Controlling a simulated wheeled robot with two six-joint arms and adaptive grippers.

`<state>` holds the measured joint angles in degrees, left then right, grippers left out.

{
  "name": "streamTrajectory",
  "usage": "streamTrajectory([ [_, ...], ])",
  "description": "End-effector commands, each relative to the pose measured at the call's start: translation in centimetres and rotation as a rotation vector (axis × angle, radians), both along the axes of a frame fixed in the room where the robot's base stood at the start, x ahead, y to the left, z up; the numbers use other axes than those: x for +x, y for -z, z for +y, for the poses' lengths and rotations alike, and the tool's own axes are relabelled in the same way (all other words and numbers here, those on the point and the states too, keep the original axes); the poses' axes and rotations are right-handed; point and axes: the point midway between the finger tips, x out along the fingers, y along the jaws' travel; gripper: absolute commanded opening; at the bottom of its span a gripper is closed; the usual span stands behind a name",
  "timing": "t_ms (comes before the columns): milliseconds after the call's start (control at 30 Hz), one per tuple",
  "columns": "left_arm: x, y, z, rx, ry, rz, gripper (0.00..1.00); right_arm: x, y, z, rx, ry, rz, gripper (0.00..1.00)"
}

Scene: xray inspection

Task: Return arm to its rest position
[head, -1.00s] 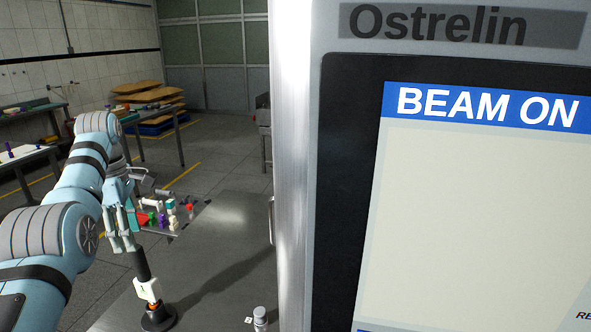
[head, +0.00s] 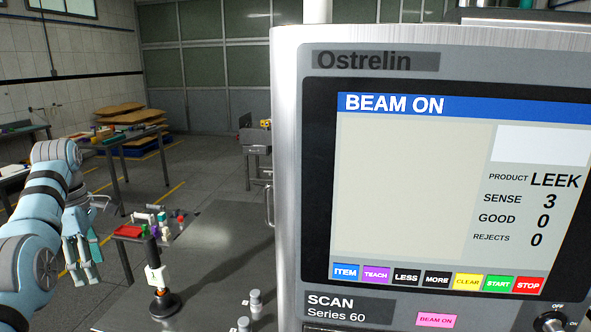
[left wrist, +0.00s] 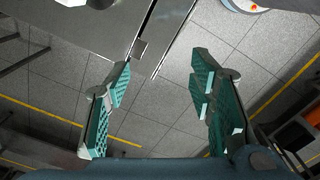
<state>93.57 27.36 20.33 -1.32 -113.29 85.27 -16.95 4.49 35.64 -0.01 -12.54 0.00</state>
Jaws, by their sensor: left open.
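My left arm comes in from the left in the head view. Its gripper (head: 86,262) points down in the air, left of the metal table (head: 228,232), and touches nothing I can see. In the left wrist view the two teal fingers (left wrist: 160,105) stand wide apart with only floor and a table edge beyond them, so it is open and empty. My right arm and gripper show in neither view.
An Ostrelin scanner panel (head: 400,60) with a BEAM ON screen fills the right. A black-handled stand (head: 157,282) is on the metal table, with small coloured items (head: 160,222) behind it. A side table (head: 120,140) stands farther back. Open floor (head: 205,165) lies between.

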Motion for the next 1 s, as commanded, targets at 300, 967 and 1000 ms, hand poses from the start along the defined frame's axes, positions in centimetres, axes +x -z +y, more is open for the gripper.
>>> streamTrajectory([
  [300, -3.4, 0.2, 5.6, -0.009, -0.128, 0.001, 0.49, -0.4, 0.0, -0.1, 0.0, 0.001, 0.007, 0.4],
  [967, -17.4, 11.2, 25.1, 0.314, -0.121, 0.128, 0.49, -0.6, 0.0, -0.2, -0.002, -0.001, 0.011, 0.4],
  [1000, -18.1, 13.1, 26.4, 0.379, -0.026, 0.167, 0.49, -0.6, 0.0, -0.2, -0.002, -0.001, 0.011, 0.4],
])
